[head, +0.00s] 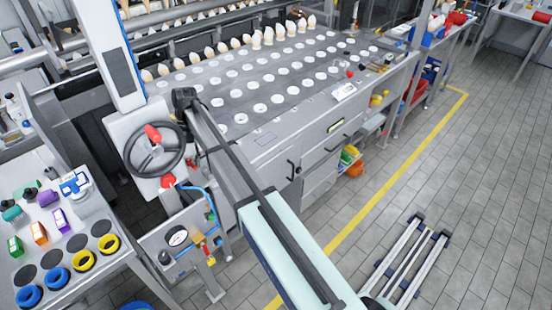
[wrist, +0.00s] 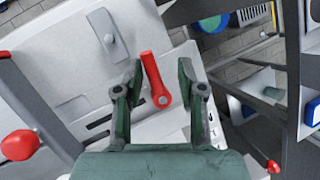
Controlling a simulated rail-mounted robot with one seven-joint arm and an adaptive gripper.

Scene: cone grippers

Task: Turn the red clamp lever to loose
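The red clamp lever (wrist: 155,80) shows in the wrist view on a pale grey machine surface. Its round pivot end is at the lower right, and its arm points up and slightly left. My gripper (wrist: 158,78) is open, with one dark green finger on each side of the lever. Small gaps show between the fingers and the lever, so no grip is visible. In the head view, red parts show at the dark handwheel (head: 181,157), one upper (head: 153,133) and one lower (head: 168,181); I cannot tell whether either is the clamp lever. My fingers cannot be made out there.
Dark bars (wrist: 40,105) with a red knob (wrist: 20,145) lie left of my gripper in the wrist view. A dark frame (wrist: 292,80) stands at the right. In the head view, a side table (head: 75,225) with coloured parts stands left, and open floor (head: 450,170) lies right.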

